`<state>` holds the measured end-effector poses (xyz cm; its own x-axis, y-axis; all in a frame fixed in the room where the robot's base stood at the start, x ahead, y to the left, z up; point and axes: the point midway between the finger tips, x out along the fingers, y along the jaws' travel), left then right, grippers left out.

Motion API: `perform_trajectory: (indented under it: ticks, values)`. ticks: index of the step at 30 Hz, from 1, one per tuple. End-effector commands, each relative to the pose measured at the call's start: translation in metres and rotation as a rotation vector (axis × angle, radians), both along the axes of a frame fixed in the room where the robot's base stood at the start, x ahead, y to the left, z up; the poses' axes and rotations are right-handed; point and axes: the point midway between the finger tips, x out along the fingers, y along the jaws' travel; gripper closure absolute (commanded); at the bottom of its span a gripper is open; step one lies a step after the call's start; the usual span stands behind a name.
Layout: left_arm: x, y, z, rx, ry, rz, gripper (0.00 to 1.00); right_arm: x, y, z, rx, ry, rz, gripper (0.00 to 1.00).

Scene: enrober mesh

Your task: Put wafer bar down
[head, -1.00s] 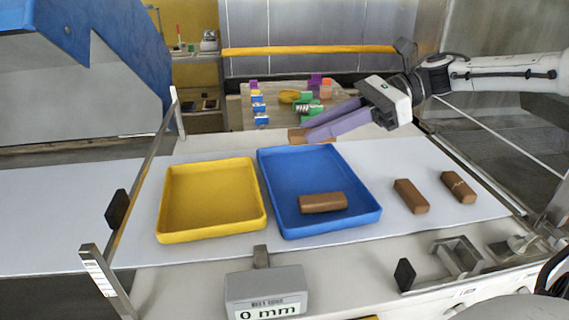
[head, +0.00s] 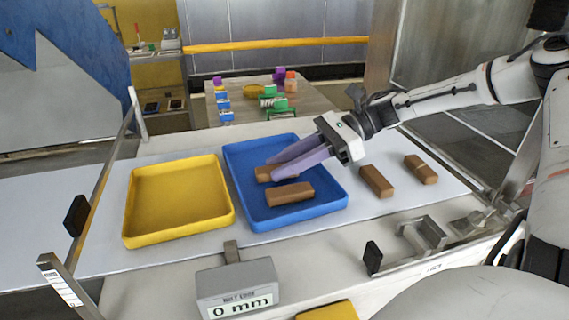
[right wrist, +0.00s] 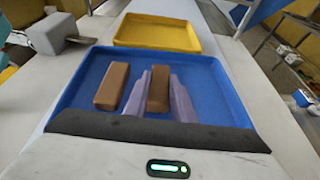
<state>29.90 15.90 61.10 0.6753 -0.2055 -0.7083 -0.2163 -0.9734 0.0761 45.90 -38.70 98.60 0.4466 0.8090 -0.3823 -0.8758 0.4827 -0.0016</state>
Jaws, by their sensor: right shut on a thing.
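My right gripper (head: 296,163) is shut on a brown wafer bar (head: 264,174), which is over or in the back part of the blue tray (head: 236,154). In the right wrist view the held wafer bar (right wrist: 158,92) sits between the two purple fingers (right wrist: 157,100). I cannot tell whether it touches the tray floor. A second wafer bar (head: 290,194) lies in the blue tray, apart from the held one; it also shows in the right wrist view (right wrist: 112,86). My left gripper is not in view.
A yellow tray (head: 131,208), empty, stands left of the blue tray. Two more wafer bars (head: 377,181) (head: 421,169) lie on the white belt to the right. A grey display box (head: 238,287) reading 0 mm stands in front. A table with colourful items is behind.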

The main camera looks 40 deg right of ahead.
Motion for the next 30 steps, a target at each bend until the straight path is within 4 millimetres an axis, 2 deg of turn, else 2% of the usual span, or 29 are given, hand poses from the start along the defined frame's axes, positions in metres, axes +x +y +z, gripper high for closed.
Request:
perform_trajectory:
  ticks: [3, 4, 6, 7, 17, 20, 25, 30]
  values:
    - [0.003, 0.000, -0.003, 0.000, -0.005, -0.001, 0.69, 0.000, 0.000, -0.004, 0.002, -0.001, 0.000, 0.90]
    - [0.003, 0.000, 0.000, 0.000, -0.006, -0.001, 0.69, 0.000, 0.000, -0.002, 0.001, 0.000, 0.000, 0.72]
    - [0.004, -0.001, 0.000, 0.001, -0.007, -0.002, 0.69, 0.000, 0.000, -0.002, 0.001, 0.000, 0.000, 0.60]
    - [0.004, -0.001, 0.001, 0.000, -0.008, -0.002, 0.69, 0.000, 0.000, -0.002, 0.001, 0.000, 0.000, 0.58]
    - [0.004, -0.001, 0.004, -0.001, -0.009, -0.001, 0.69, 0.000, 0.000, 0.001, 0.000, 0.002, 0.001, 0.58]
    - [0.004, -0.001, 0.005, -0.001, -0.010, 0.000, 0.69, -0.002, -0.005, 0.005, 0.001, -0.003, 0.000, 0.58]
    - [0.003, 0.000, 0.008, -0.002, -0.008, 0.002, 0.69, -0.013, -0.026, 0.015, 0.001, -0.006, -0.003, 0.58]
    - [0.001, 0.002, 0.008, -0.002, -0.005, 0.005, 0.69, -0.028, -0.054, 0.028, -0.001, -0.005, -0.003, 0.58]
